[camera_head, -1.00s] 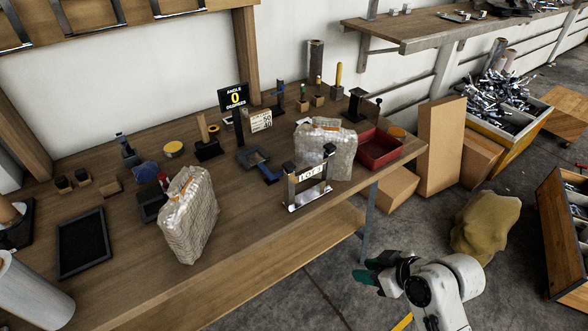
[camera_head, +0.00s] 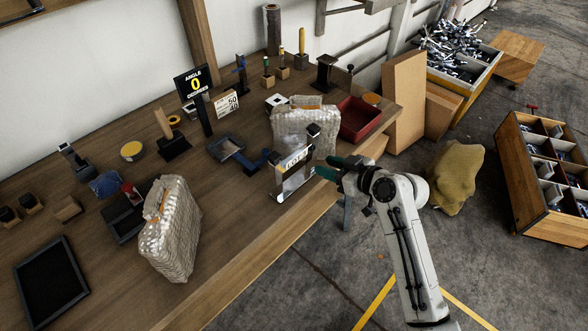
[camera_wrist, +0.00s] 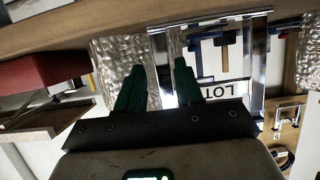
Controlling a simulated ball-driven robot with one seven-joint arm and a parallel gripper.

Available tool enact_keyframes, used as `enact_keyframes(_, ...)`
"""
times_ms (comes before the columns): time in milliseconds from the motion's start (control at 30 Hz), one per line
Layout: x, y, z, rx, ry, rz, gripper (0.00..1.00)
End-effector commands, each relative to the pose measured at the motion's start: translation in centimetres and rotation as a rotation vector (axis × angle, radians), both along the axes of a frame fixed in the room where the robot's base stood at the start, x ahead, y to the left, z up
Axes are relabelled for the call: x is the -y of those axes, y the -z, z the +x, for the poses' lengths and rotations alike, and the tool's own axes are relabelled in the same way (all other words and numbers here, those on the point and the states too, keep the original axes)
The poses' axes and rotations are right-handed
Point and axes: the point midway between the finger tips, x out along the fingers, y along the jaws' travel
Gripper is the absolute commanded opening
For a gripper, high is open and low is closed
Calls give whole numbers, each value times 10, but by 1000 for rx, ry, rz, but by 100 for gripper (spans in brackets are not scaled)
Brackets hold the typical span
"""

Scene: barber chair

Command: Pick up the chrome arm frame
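The chrome arm frame (camera_head: 296,183) stands upright at the table's front edge, with black knobs on top and a white LOT card in it. In the wrist view the frame (camera_wrist: 260,75) shows bright posts and a crossbar beyond the fingers. My gripper (camera_head: 333,170) has green fingers and is just right of the frame, level with its lower part. In the wrist view my gripper (camera_wrist: 158,72) is open, with a gap between the fingers. One chrome post shows in line with that gap. I cannot tell whether a finger touches it.
A wrapped package (camera_head: 305,118) stands close behind the frame, and another wrapped package (camera_head: 173,228) stands to its left. A red tray (camera_head: 361,118) lies behind my gripper. A blue-handled tool (camera_head: 240,152) lies left of the frame.

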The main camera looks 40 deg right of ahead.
Motion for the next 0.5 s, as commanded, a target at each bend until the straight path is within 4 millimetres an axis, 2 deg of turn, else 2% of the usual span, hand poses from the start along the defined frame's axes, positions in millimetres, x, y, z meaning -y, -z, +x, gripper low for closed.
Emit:
enact_keyframes(300, -3, 11, 39, 0, -1, 1, 36)
enact_keyframes(500, -3, 16, 49, -1, -1, -1, 36)
